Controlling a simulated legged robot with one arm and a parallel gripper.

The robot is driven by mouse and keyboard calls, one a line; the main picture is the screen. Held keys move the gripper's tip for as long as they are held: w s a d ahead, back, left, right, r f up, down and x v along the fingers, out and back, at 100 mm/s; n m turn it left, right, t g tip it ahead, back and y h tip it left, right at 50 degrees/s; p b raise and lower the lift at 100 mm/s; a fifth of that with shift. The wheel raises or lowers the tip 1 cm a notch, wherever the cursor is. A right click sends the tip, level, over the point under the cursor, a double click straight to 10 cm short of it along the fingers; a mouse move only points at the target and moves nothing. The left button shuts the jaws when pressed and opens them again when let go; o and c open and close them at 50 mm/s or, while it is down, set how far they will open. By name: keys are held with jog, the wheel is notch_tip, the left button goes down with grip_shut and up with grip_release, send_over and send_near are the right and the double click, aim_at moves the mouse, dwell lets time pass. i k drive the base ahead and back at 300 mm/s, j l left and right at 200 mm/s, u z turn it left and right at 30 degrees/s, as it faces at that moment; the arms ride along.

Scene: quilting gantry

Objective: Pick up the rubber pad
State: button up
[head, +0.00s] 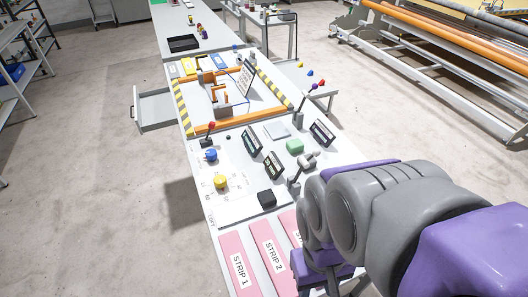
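No object in the head view is labelled as the rubber pad, so I cannot tell for sure which it is. A small black block (267,198) sits on the white table (235,208), just behind the pink strips. Either could be the pad. My arm, grey and purple, fills the right foreground and covers the table's near right part. My gripper cannot be made out; its fingers are not visible.
Pink strips labelled STRIP 1 (238,265) and STRIP 2 (268,258) lie at the near end. Yellow (221,181) and blue (210,155) knobs and several levers stand nearby. An orange frame with striped edges (232,126) lies beyond. Open floor (95,185) is left.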

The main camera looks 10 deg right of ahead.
aim_at(266, 198)
jog(key=k+j+z, duration=0.1)
jog(key=j, duration=0.25)
jog(key=k+j+z, duration=0.15)
jog(key=j, duration=0.2)
jog(key=k+j+z, duration=0.1)
jog(key=j, duration=0.25)
jog(key=k+j+z, duration=0.15)
jog(key=j, duration=0.2)
jog(key=i+j+z, duration=0.15)
jog(key=j, duration=0.2)
jog(key=j+z, duration=0.1)
jog(key=j, duration=0.3)
jog(key=i+j+z, duration=0.15)
jog(key=j, duration=0.25)
